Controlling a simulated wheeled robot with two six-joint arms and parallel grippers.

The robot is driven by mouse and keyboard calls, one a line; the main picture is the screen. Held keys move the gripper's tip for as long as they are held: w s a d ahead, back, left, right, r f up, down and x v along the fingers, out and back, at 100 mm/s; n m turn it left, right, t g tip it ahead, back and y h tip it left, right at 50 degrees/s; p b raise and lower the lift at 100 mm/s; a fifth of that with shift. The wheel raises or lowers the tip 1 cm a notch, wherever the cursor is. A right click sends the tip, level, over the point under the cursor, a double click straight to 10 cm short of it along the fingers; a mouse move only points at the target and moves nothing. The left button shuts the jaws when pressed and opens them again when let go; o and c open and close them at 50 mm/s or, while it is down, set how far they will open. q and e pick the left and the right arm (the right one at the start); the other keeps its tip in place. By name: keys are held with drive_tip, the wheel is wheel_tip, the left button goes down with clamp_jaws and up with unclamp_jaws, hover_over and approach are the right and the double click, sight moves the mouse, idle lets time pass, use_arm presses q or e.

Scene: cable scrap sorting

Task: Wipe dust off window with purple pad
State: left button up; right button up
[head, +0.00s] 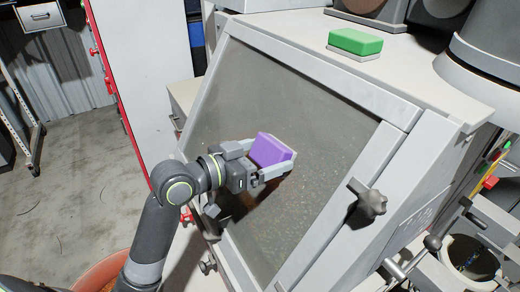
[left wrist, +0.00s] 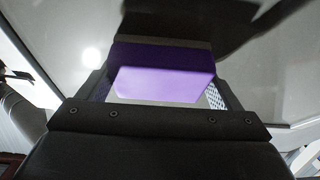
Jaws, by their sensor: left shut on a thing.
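A purple pad (head: 270,150) is held between the fingers of my left gripper (head: 276,168), in front of the middle of the window. The pad also shows between the fingers in the left wrist view (left wrist: 163,84). The window (head: 305,105) is a sloped pane in a pale grey frame, dull with a speckled, dusty look. The pad is at or very close to the glass; I cannot tell whether it touches. My left arm comes in from the lower left. My right gripper is not in view.
A green pad with a pale base (head: 355,41) lies on top of the cabinet (head: 288,26). A dark knob (head: 367,201) sticks out from the frame at the window's right. An orange-brown round container (head: 105,272) stands at the lower left. The floor at left is mostly clear.

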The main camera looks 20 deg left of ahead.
use_arm(q)
drive_tip(key=shift+s+d, duration=1)
drive_tip(key=shift+d, duration=0.15)
drive_tip(key=shift+s+d, duration=0.95)
drive_tip(key=shift+d, duration=0.2)
drive_tip(key=shift+a, duration=0.1)
drive_tip(key=shift+s+a+r+p, duration=0.2)
drive_tip(key=shift+a+r+p, duration=0.05)
drive_tip(key=shift+r+p, duration=0.2)
drive_tip(key=s+a+r+p, duration=0.1)
drive_tip(key=p, duration=0.1)
drive_tip(key=s+a+r+p, duration=0.1)
drive_tip(key=s+p, duration=0.1)
drive_tip(key=p, duration=0.1)
drive_tip(key=shift+s+a+r, duration=0.15)
drive_tip(key=shift+s+a, duration=0.05)
drive_tip(key=shift+a, duration=0.2)
drive_tip(key=shift+w, duration=0.1)
